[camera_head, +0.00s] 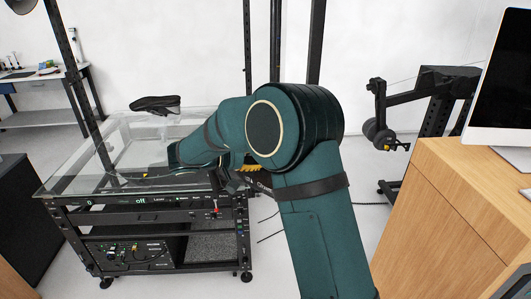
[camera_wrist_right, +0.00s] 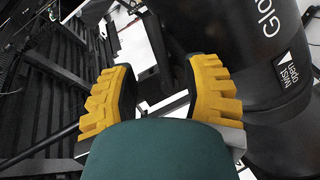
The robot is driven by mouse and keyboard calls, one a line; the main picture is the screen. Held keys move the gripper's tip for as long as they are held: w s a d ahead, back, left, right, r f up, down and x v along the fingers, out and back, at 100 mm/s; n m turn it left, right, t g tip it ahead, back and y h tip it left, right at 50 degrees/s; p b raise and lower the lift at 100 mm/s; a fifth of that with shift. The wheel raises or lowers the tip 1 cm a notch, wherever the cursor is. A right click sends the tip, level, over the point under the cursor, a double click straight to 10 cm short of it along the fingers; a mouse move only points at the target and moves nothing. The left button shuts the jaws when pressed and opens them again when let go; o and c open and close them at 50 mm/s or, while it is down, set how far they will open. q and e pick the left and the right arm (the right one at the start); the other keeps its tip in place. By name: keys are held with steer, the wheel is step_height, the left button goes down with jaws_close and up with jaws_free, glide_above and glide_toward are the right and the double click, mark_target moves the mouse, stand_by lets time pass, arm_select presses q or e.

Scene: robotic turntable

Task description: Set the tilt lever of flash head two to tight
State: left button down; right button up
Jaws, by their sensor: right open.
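My right gripper (camera_wrist_right: 160,95) is open, with its two yellow ribbed fingers apart in the right wrist view and nothing clearly held between them. A large black cylindrical housing (camera_wrist_right: 255,65) with white lettering and a "twist open" label is close beside the right finger; it looks like a flash head, but I cannot tell which one. I cannot make out its tilt lever. In the head view my teal right arm covers most of this area; only a bit of yellow finger (camera_head: 253,174) shows behind it. My left gripper is out of view.
The glass-topped turntable (camera_head: 75,165) stands on a black wheeled frame at left, with a black shoe (camera_head: 155,104) on top. Black upright posts rise behind. A black lamp on a stand (camera_head: 379,135) is at right. A wooden desk (camera_head: 455,215) with a monitor (camera_head: 505,80) fills the right side.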

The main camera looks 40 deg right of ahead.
steer(key=v, duration=1)
steer(key=shift+a+r, duration=0.2)
steer(key=shift+a, duration=0.05)
steer(key=shift+f, duration=0.1)
